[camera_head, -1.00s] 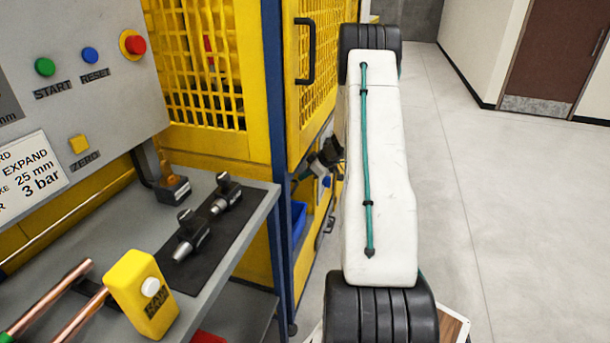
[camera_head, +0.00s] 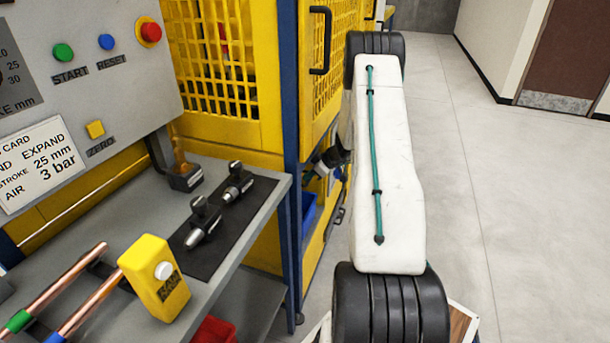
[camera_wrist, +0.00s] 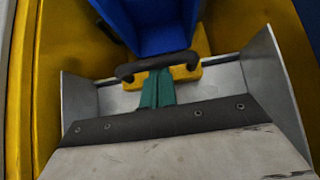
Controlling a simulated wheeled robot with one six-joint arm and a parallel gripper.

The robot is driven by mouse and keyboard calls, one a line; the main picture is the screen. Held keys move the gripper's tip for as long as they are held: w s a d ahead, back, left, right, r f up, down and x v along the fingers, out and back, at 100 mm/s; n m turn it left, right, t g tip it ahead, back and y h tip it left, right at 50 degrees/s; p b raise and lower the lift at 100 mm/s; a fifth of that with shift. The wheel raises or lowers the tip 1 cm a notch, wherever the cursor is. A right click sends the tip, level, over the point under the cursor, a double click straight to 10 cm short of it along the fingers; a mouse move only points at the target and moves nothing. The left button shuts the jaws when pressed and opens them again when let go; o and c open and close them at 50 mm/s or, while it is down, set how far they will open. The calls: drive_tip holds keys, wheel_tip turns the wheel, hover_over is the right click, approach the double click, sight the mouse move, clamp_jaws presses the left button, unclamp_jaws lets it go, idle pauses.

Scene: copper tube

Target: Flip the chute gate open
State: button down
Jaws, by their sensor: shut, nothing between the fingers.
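In the wrist view, my gripper (camera_wrist: 157,78) has two teal fingers pressed together with nothing between them. Their tips are at a dark bar handle (camera_wrist: 128,72), which crosses in front of a yellow block (camera_wrist: 190,74). I cannot tell whether they touch the handle. A grey metal chute with upright side walls (camera_wrist: 78,92) surrounds this spot. The gate appears to be the grey panel (camera_wrist: 215,77) by the handle; how far it is open I cannot tell. The pale body of my gripper hides the lower part. In the head view my arm mostly hides the gripper.
A blue bin (camera_wrist: 158,25) lies beyond the handle; it also shows in the head view (camera_head: 309,210). Left of my arm stand the yellow machine door (camera_head: 322,95), a blue post (camera_head: 290,190) and a grey bench (camera_head: 215,285). The floor (camera_head: 490,200) at right is clear.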

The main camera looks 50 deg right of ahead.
drive_tip(key=s+d, duration=0.3)
drive_tip(key=s, duration=0.4)
drive_tip(key=shift+s, duration=0.2)
drive_tip(key=v, duration=1)
drive_tip(key=shift+w, duration=0.1)
